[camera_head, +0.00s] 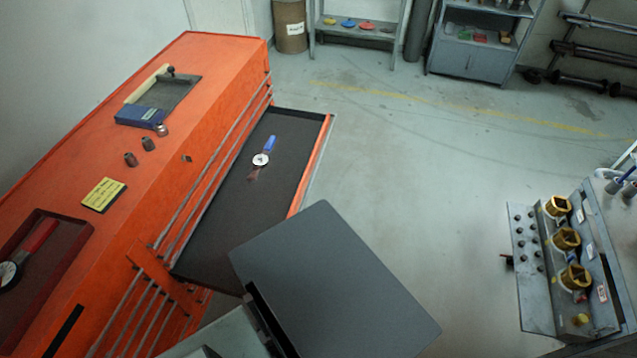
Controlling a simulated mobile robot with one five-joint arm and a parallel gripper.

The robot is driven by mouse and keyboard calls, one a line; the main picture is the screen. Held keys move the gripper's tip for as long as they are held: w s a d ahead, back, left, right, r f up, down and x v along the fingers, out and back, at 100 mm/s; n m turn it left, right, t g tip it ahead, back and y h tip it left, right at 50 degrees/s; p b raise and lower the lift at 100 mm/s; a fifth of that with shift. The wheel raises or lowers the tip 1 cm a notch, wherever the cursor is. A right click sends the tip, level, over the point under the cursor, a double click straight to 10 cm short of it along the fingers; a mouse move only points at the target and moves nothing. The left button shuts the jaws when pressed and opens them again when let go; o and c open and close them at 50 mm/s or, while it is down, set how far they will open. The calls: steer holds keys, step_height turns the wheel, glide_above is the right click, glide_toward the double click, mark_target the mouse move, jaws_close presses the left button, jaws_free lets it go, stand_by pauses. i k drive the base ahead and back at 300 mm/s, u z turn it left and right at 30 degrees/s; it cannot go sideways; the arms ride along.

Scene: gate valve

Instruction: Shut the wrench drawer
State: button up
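The wrench drawer (235,205) stands pulled out of the right side of the orange tool cabinet (215,75). It has a black floor and an orange front edge (318,155). A tool with a blue handle and a round white dial (261,160) lies inside it, probably a wrench. The near end of the drawer is partly hidden behind a dark grey panel, which seems to be part of my own body. I cannot make out my gripper in this view.
The cabinet top holds a black tray with a blue box (140,116), small sockets (148,143), a yellow label (103,195) and a dark red tray (70,240). Grey floor (420,150) lies open right of the drawer. A bench with brass fittings (567,239) stands far right.

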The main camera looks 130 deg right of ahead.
mark_target(240, 211)
steer(key=k, duration=0.6)
steer(key=z, duration=3.1)
steer(key=k, duration=1.3)
steer(key=z, duration=0.6)
steer(key=i, duration=1)
steer(key=u, duration=0.05)
